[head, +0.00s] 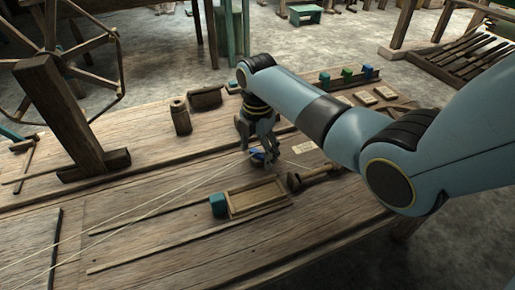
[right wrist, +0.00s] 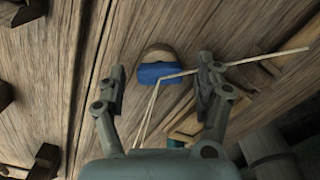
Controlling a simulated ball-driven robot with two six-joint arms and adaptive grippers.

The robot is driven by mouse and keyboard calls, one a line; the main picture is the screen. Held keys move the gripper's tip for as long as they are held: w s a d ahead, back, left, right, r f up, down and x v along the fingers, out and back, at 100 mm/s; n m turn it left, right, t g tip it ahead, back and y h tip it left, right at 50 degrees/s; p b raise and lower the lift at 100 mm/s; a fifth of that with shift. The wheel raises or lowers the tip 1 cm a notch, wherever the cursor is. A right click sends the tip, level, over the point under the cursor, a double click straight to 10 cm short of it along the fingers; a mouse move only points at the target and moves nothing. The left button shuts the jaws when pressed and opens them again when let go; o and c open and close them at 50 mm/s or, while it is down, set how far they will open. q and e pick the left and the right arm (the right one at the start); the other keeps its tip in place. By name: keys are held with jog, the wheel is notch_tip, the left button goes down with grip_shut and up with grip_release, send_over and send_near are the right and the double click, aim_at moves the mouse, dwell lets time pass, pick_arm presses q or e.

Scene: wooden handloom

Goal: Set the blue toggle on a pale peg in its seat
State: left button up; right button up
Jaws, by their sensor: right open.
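The blue toggle (head: 257,155) is under my right gripper (head: 260,147) in the head view, partly covered by the fingers. In the right wrist view the blue toggle (right wrist: 163,74) lies between the two spread fingers of my right gripper (right wrist: 160,78), with a gap on its left side; the right finger is closer. I cannot tell whether the toggle is seated. My left gripper is not in view.
A shallow wooden tray (head: 232,207) and a teal block (head: 217,205) lie in front of my right gripper. A wooden cylinder (head: 180,116) stands behind left. Threads (head: 165,205) stretch left over the wooden table.

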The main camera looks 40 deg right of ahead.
notch_tip(320, 180, up, 12)
dwell(0.5)
dwell(0.3)
